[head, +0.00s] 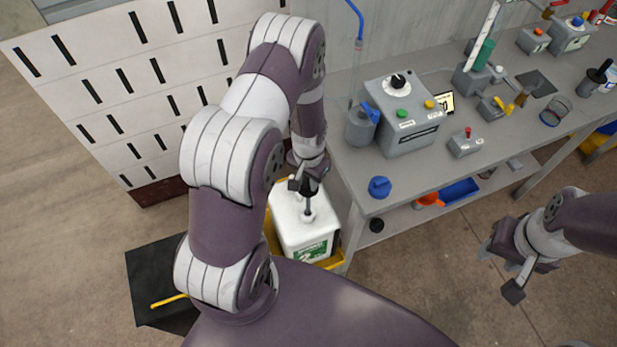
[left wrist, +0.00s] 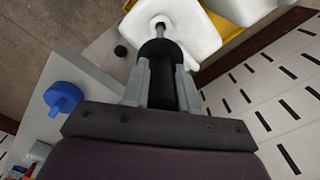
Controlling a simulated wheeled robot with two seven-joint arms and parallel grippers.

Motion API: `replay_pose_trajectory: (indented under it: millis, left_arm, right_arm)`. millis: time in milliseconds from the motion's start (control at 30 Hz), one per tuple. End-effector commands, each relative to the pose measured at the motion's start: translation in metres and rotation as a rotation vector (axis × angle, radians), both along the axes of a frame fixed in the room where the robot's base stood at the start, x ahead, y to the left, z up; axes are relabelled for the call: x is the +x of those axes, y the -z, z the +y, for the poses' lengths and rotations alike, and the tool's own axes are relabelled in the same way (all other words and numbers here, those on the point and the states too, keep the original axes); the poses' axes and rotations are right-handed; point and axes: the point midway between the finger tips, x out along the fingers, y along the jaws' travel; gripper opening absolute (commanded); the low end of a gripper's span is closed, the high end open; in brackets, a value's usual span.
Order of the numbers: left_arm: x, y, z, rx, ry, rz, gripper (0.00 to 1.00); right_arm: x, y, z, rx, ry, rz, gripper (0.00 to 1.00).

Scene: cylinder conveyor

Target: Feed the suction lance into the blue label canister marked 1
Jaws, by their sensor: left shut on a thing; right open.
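My left gripper (head: 307,186) is shut on the black grip of the suction lance (head: 308,205). The left wrist view shows the black grip (left wrist: 161,88) between the fingers. The lance points down at the neck of a white canister (head: 293,222) with a green label (head: 312,250) that seems to read 2. Its grey tube meets the neck; I cannot tell how deep it is. A second white body (left wrist: 228,76) shows partly in the left wrist view, its label hidden. No blue label shows. My right gripper (head: 502,268) is open and empty, right of the bench.
The canister stands in a yellow tray (head: 334,262) beside the grey bench (head: 352,163). A blue cap (head: 380,187) lies on the bench corner, with a grey control box (head: 405,120) behind it. A black cap (head: 376,225) lies lower down. A white slotted panel (head: 100,90) stands at left.

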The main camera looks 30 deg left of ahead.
Motion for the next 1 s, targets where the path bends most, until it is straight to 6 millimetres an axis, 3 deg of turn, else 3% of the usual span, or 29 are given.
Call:
replay_pose_trajectory:
  millis: [367,1000]
  left_arm:
    - [0.001,-0.002,0.000,0.000,0.000,-0.001,0.00]
    - [0.001,-0.044,0.000,0.000,0.000,0.000,0.00]
  right_arm:
    - [0.000,-0.002,0.000,0.000,0.000,0.000,0.43]
    - [0.000,-0.038,0.000,0.000,0.000,0.000,0.43]
